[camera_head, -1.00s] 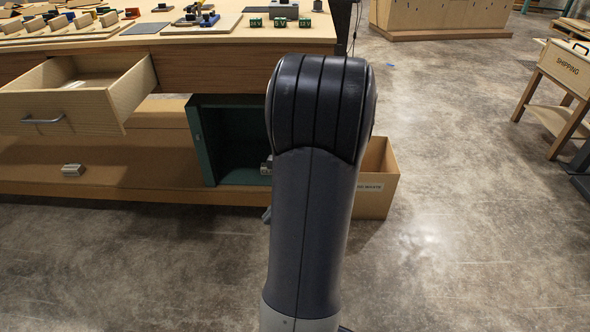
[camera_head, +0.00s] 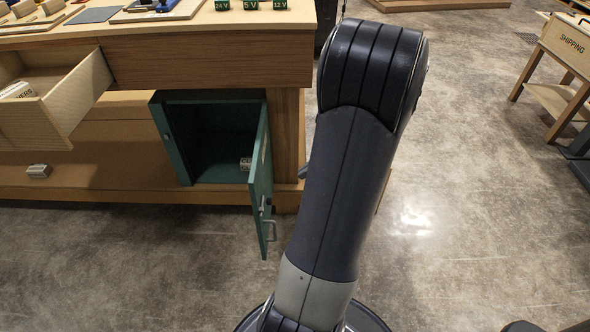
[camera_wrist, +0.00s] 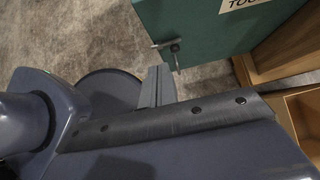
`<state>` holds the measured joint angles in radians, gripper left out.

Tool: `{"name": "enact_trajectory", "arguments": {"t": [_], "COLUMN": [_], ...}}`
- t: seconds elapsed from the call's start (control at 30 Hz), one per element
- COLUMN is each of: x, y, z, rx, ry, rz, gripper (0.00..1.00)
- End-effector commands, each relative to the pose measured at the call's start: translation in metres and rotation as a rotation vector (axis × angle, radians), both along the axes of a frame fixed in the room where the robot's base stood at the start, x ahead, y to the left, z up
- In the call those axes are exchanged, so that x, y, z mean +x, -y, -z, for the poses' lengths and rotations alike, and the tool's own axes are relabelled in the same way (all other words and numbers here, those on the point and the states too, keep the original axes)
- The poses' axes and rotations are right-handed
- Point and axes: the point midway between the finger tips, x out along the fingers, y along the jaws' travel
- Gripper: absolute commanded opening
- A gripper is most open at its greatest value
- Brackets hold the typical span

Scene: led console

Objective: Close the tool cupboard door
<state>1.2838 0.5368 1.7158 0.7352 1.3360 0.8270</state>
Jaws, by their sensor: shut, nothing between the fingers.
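The teal tool cupboard (camera_head: 170,143) sits under the bench in the head view. Its door (camera_head: 260,175) stands wide open, swung out toward me, with a metal handle (camera_head: 270,228) near its free edge. In the wrist view the door (camera_wrist: 205,25) shows at the top with part of a label, and its handle (camera_wrist: 172,47) is just beyond my gripper. My gripper (camera_wrist: 158,84) is shut and empty, apart from the handle. In the head view my arm hides most of the gripper, to the right of the door.
A small metal-coloured item (camera_head: 245,164) is inside the cupboard. An open wooden drawer (camera_head: 75,100) juts out above left. A small block (camera_head: 38,171) lies on the lower shelf. A shipping stand (camera_head: 562,60) is at right. Open floor lies in front.

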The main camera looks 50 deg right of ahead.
Motion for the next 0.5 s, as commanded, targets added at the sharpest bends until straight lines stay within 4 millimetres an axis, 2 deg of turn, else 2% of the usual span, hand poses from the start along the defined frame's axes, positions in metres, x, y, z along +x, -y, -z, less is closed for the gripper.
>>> {"name": "enact_trajectory", "arguments": {"t": [0.4, 0.5], "x": [0.047, 0.059], "y": [-0.040, -0.049], "z": [0.065, 0.066], "rx": [0.002, -0.003], "ry": [-0.002, 0.000], "rz": [-0.006, -0.006], "gripper": [0.00, 0.00]}}
